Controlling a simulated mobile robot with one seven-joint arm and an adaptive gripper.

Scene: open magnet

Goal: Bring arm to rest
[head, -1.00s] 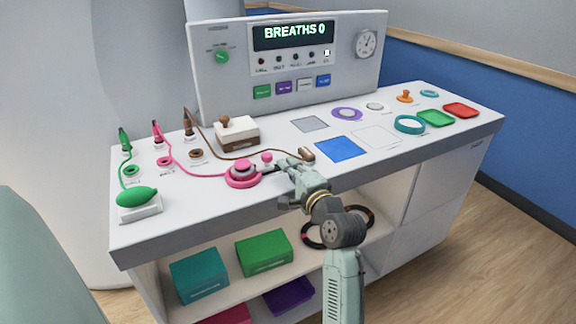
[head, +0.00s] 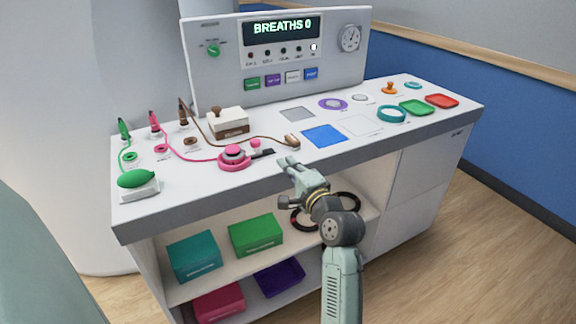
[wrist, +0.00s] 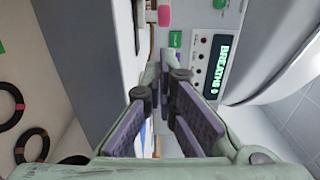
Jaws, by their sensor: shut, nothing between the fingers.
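My gripper (head: 288,163) is in front of the counter's front edge in the head view, near the pink round device (head: 235,157). It is shut and holds nothing. In the wrist view my gripper's fingers (wrist: 165,75) point toward the counter and the console. The white counter (head: 215,187) stands before me, and my arm comes up from the lower right of the head view. Fingertip contact with the counter cannot be told.
The console (head: 225,80) at the back reads "BREATHS 0". Coloured mats, rings and corded devices lie on the counter. The shelf below holds a teal box (head: 195,257), a green box (head: 256,237) and dark rings (head: 308,218). Wooden floor (head: 440,260) is clear at the right.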

